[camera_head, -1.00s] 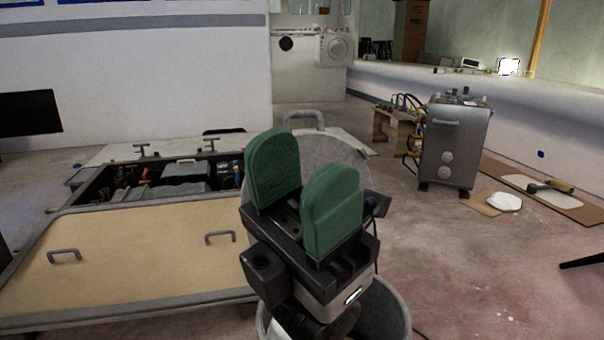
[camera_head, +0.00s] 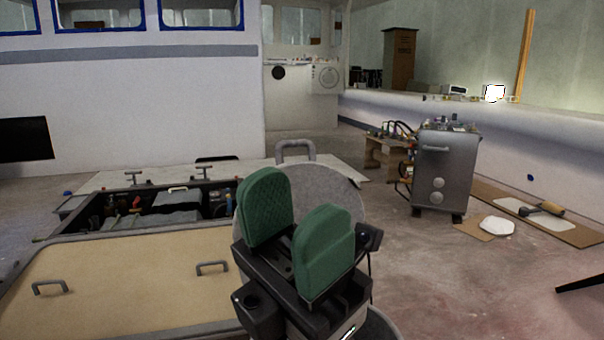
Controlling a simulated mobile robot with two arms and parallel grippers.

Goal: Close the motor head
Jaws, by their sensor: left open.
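My left gripper (camera_head: 297,218) is in the lower middle, pointing up and away, with its two green pads apart and nothing between them. Behind it a round grey lid (camera_head: 325,182) with a grey handle (camera_head: 295,150) on its top edge stands raised. The gripper hides much of the lid, and I cannot tell whether they touch. A curved grey rim (camera_head: 385,325) shows below the gripper, mostly hidden. I cannot tell for certain which part is the motor head. My right gripper is not in view.
At left, a tan panel (camera_head: 120,285) with two handles lies before an open bay (camera_head: 165,208) holding dark machinery. A grey metal cabinet (camera_head: 445,170) stands at right, near a small wooden table (camera_head: 385,158). The floor between lid and cabinet is clear.

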